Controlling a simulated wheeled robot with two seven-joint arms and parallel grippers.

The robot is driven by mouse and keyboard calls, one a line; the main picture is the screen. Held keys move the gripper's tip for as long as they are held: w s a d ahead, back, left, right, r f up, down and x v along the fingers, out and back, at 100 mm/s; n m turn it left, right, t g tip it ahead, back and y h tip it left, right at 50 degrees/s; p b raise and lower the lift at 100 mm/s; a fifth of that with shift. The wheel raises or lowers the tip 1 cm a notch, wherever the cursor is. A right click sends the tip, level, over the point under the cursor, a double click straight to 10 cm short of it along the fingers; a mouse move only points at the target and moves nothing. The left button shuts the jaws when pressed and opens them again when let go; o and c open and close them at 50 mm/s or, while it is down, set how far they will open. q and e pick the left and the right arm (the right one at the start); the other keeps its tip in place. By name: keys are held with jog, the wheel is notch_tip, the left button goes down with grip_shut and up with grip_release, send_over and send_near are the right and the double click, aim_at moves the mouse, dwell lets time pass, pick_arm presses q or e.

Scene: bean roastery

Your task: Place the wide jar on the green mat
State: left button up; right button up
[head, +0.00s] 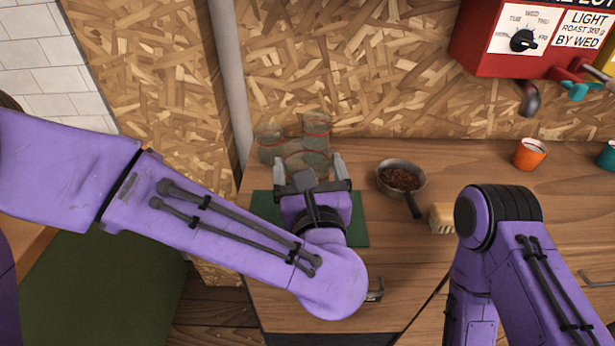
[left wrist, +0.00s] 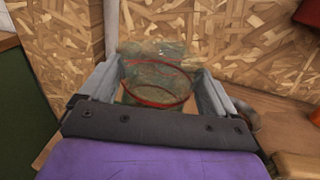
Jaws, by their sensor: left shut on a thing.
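The wide jar (head: 308,161) is clear glass with a red ring. My left gripper (head: 311,172) is shut on it, one finger on each side. In the left wrist view the jar (left wrist: 158,84) fills the space between the fingers and looks upright. The green mat (head: 358,220) lies flat on the wooden counter, partly hidden under my left gripper and forearm. The jar shows at or just behind the mat's back edge; whether it touches the counter I cannot tell. My right gripper is out of view.
Two more glass jars, one left (head: 270,144) and one right (head: 316,132), stand close behind the held jar. A pan of beans (head: 400,178), a small brush-like block (head: 442,218) and an orange cup (head: 529,154) are to the right. A red machine (head: 480,50) hangs above.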

pick_arm(q)
jog(key=f, duration=0.2)
jog(key=w+f, duration=0.1)
jog(key=f, duration=0.1)
jog(key=shift+a, duration=0.15)
jog(key=shift+f, duration=0.15)
